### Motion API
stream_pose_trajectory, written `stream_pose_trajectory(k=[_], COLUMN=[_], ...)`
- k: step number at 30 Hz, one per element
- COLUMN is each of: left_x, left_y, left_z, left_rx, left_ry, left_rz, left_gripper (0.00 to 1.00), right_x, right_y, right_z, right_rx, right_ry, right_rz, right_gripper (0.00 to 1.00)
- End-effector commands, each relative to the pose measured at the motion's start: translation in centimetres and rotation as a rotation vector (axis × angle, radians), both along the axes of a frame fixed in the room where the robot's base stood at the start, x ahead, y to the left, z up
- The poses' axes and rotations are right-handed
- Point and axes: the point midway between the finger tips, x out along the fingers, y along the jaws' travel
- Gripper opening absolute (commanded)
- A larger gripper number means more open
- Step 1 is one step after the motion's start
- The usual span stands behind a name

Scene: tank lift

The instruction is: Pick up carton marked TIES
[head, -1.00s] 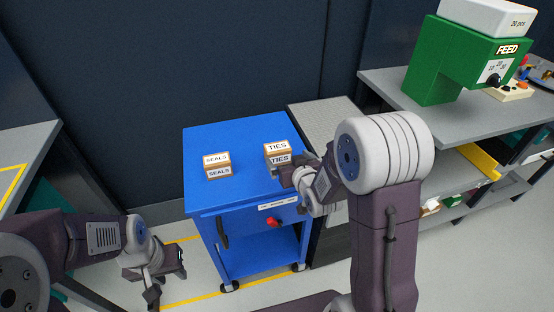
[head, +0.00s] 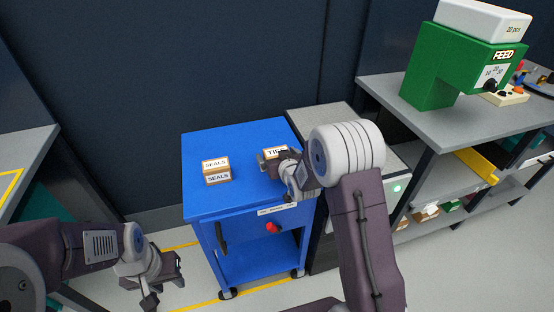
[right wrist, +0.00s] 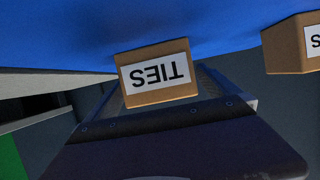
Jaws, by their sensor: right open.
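The carton marked TIES (head: 275,152) is a small brown box with white labels, standing on the blue cart top (head: 235,140). In the head view my right gripper (head: 270,166) is at its front and hides most of its front face. The carton (right wrist: 158,75) shows upside down in the right wrist view, just beyond the dark gripper parts at the bottom. The right gripper is open; I cannot tell whether its fingers touch the carton. My left gripper (head: 166,288) is open and empty, low at the left of the cart.
The carton marked SEALS (head: 216,172) stands left of the TIES carton with a gap between; its edge (right wrist: 290,45) shows in the right wrist view. A grey-topped unit (head: 320,117) adjoins the cart's right side. A bench (head: 400,95) with a green feeder (head: 445,75) is further right.

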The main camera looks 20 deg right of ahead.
Motion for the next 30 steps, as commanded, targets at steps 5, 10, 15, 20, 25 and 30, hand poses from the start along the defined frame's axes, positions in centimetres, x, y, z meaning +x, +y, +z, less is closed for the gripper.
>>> stream_pose_trajectory(k=[5,10,15,20,25,30], left_x=[0.0,0.0,0.0,0.0,0.0,0.0], left_y=[0.0,0.0,0.0,0.0,0.0,0.0], left_z=[0.0,0.0,0.0,0.4,1.1,1.7], left_rx=[0.0,0.0,0.0,0.0,0.0,0.0], left_ry=[0.0,0.0,0.0,0.0,0.0,0.0], left_rz=[0.0,0.0,0.0,0.0,0.0,0.0], left_gripper=[0.38,0.38,0.38,0.38,0.38,0.38], right_x=[0.0,0.0,0.0,0.0,0.0,-0.1], right_y=[0.0,0.0,0.0,0.0,0.0,-3.8], right_z=[0.0,0.0,0.1,1.2,4.3,6.5], right_rx=[0.0,0.0,0.0,0.0,0.0,-0.001], right_ry=[0.0,-0.001,0.0,-0.002,-0.005,-0.003], right_rz=[0.0,0.0,0.0,0.0,0.0,-0.007], right_gripper=[0.64,0.3,0.3,0.3,0.3,0.3])
